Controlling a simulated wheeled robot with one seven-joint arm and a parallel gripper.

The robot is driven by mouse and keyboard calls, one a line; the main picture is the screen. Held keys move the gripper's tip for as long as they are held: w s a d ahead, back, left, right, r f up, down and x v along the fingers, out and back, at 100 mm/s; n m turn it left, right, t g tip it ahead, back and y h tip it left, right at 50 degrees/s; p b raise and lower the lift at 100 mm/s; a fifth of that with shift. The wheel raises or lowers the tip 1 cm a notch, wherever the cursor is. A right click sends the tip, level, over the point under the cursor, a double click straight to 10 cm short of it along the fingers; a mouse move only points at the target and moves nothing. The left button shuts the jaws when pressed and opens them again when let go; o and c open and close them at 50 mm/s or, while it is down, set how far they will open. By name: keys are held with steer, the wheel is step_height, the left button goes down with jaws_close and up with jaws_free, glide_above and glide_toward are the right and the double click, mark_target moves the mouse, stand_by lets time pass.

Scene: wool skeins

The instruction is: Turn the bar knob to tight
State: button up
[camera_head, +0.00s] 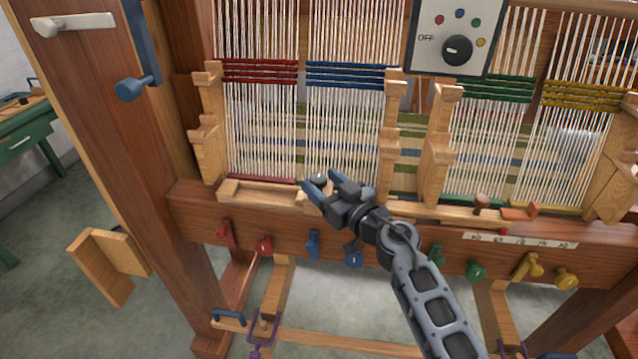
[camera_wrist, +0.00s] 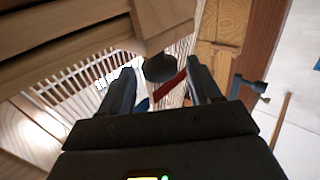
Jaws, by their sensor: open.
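My gripper (camera_head: 318,187) is open in front of the loom's lower beam, near the middle of the left half. In the wrist view a dark faceted knob-like piece (camera_wrist: 160,68) shows between and beyond my two open fingers (camera_wrist: 162,88); I cannot tell whether they touch it. Coloured knobs line the front beam (camera_head: 195,212): red (camera_head: 265,246), blue (camera_head: 313,244), green (camera_head: 476,270) and yellow (camera_head: 567,278). No "tight" mark is readable, so I cannot tell which is the bar knob.
A blue crank (camera_head: 135,88) and a white lever (camera_head: 75,25) are on the left post. Warp threads (camera_head: 262,130) stand behind my gripper. Small wooden pieces lie on the beam's right ledge.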

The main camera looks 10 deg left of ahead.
steer(key=shift+b+x, duration=0.3)
steer(key=shift+x, duration=0.8)
steer(key=c, duration=0.9)
